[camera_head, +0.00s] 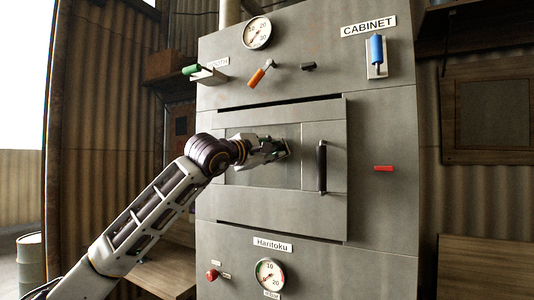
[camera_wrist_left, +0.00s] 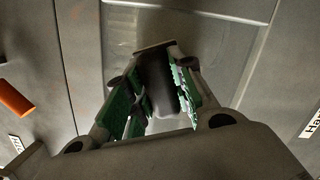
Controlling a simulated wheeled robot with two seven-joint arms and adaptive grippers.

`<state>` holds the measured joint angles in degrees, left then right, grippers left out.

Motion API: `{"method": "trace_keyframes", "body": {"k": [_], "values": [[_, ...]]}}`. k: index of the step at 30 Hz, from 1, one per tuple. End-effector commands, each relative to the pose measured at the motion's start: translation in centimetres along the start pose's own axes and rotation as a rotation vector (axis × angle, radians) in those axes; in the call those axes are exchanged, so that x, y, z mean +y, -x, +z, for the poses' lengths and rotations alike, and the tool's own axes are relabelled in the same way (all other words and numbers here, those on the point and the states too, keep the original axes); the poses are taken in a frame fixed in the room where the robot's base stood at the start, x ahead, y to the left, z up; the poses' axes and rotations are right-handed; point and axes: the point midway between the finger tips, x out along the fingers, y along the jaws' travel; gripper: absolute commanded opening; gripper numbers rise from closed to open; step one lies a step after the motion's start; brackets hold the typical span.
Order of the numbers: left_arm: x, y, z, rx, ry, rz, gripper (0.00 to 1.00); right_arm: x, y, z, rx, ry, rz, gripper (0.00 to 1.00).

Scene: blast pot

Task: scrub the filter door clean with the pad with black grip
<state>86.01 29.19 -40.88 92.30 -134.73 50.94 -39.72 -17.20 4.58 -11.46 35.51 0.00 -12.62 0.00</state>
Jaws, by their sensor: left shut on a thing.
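The filter door (camera_head: 333,215) is the grey door on the cabinet front, with a vertical black handle on its right and a smooth recessed panel at its middle. My left gripper (camera_head: 277,149) is in front of that panel and is shut on the pad with black grip (camera_wrist_left: 155,47). In the left wrist view the dark grip sits between the green-lined fingers (camera_wrist_left: 155,95), and the pad's edge is at their tips, facing the door. The pad is at or very near the panel; contact cannot be told. The gripper hides part of the panel. My right gripper is not in view.
Above the door are a gauge (camera_head: 257,33), a green-handled lever (camera_head: 192,70), an orange lever (camera_head: 262,73) and a blue handle (camera_head: 377,50). A red handle (camera_head: 384,168) is at the right. A lower gauge (camera_head: 270,274) and red knob (camera_head: 212,274) are below.

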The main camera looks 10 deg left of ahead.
Motion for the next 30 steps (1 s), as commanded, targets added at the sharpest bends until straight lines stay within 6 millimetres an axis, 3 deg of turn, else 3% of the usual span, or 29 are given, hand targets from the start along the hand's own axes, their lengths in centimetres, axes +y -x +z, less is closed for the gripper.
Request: {"method": "trace_keyframes", "body": {"k": [23,30], "values": [[0.3,0.2,-0.1,-0.001,0.0,0.001,0.0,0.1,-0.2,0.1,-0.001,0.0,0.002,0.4],[0.7,0.3,-0.9,0.0,0.001,0.002,0.0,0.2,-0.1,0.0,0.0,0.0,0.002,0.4]]}}
